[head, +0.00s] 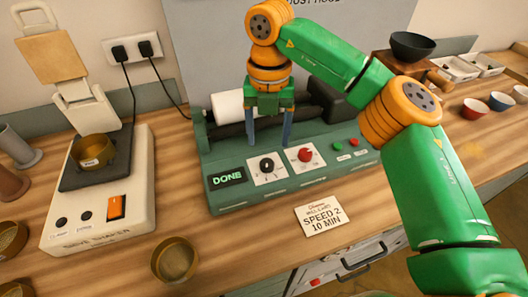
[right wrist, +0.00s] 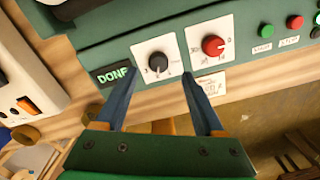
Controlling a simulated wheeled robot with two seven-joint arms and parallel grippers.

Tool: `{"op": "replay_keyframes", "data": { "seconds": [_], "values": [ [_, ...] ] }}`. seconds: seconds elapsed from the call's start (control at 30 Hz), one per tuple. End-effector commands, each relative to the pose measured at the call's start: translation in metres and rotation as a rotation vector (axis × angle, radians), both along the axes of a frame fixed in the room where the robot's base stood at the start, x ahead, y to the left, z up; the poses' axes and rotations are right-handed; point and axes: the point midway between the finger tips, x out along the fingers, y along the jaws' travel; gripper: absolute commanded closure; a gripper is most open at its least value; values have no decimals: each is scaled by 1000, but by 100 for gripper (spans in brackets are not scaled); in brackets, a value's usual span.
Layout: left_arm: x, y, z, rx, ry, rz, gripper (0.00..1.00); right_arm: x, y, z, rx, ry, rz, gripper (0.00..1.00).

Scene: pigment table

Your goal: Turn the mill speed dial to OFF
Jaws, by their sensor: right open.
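The green mill (head: 290,185) stands against the back of the table, with a lit DONE display (head: 228,178). Its front has a black dial (head: 267,165) on a white plate, with small numbers around it, and a red dial (head: 305,154) on another plate. The black one looks like the speed dial; its exact setting is too small to read. My right gripper (head: 268,143) points down just above the black dial. In the right wrist view, the open blue fingers (right wrist: 161,76) straddle the black dial (right wrist: 158,62), apart from it. My left gripper is out of view.
Green (head: 339,146) and red (head: 352,142) buttons sit right of the dials. A card reading SPEED 2, 10 MIN (head: 322,219) lies in front. A sieve shaker (head: 105,205) stands left, a brass bowl (head: 175,259) front left. Small bowls (head: 475,108) are at right.

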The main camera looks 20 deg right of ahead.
Motion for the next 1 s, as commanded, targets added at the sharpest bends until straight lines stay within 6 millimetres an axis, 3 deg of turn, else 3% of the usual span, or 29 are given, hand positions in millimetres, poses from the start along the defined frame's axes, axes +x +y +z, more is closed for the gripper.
{"op": "replay_keyframes", "data": {
  "seconds": [0.3,0.6,0.63,0.87,0.9,1.0],
  "values": [
    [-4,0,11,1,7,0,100,-1,0,-56,0,5,4,30],
    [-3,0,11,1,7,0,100,-1,1,-66,3,3,7,30],
    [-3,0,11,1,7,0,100,-1,1,-66,3,3,7,32],
    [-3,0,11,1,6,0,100,-1,1,-66,3,3,7,94],
    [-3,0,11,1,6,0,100,-1,1,-66,3,3,7,100],
    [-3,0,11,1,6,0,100,-1,1,-66,3,3,8,100]
  ]
}}
